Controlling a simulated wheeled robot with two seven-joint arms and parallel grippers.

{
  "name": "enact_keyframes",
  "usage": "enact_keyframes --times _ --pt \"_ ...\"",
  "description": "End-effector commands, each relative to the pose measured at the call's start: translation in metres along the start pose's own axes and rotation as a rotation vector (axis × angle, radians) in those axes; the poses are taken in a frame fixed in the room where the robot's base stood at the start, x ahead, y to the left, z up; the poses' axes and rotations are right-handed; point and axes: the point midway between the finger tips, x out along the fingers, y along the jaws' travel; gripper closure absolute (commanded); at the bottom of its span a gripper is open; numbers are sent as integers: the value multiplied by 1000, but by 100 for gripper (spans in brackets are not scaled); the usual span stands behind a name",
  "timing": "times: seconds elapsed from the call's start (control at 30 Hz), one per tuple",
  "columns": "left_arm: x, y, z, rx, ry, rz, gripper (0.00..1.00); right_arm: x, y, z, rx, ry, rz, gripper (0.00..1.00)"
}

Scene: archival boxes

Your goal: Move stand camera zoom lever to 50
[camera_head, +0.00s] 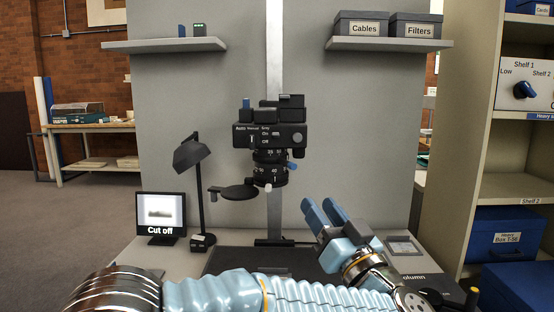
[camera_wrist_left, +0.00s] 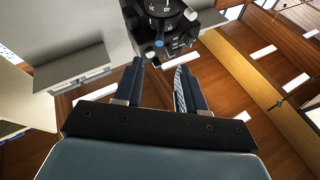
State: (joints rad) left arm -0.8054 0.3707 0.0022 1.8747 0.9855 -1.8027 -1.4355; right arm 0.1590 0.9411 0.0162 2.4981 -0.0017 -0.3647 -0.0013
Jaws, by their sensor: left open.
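The stand camera (camera_head: 270,133) is a black body on a column, with its lens (camera_head: 270,170) pointing down. The lens has numbered rings; a lever with a blue tip (camera_head: 292,166) sticks out to the right and a small pale tip (camera_head: 268,186) shows at the front. I cannot tell which is the zoom lever or read its setting. My left gripper (camera_head: 319,205) is open and empty, below and right of the lens, apart from it. In the left wrist view, the lens (camera_wrist_left: 160,8) and the blue tip (camera_wrist_left: 159,43) lie beyond the fingertips (camera_wrist_left: 159,68). My right gripper is out of view.
A round black disc (camera_head: 237,192) on an arm juts left below the lens. A black lamp (camera_head: 194,155) and a monitor (camera_head: 160,217) reading "Cut off" stand at the left. Shelves with boxes (camera_head: 362,28) are above. My left arm crosses the front of the table.

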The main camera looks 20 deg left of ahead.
Motion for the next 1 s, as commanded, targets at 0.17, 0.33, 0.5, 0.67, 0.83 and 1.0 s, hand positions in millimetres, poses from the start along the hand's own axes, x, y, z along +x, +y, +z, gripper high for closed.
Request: enact_keyframes --times 0.17,0.33,0.5,0.67,0.83,1.0 --pt "14 0 -1 -1 0 -2 60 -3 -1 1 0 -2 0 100" --pt "50 -1 -2 0 -1 -4 60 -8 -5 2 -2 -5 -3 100" --pt "90 -1 -2 0 0 -3 60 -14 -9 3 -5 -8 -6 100" --pt "119 -1 -1 1 0 -2 60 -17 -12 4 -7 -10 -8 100" --pt "135 0 0 0 0 1 60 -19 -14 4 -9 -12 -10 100" --pt "138 0 0 0 1 1 60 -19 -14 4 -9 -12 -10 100"
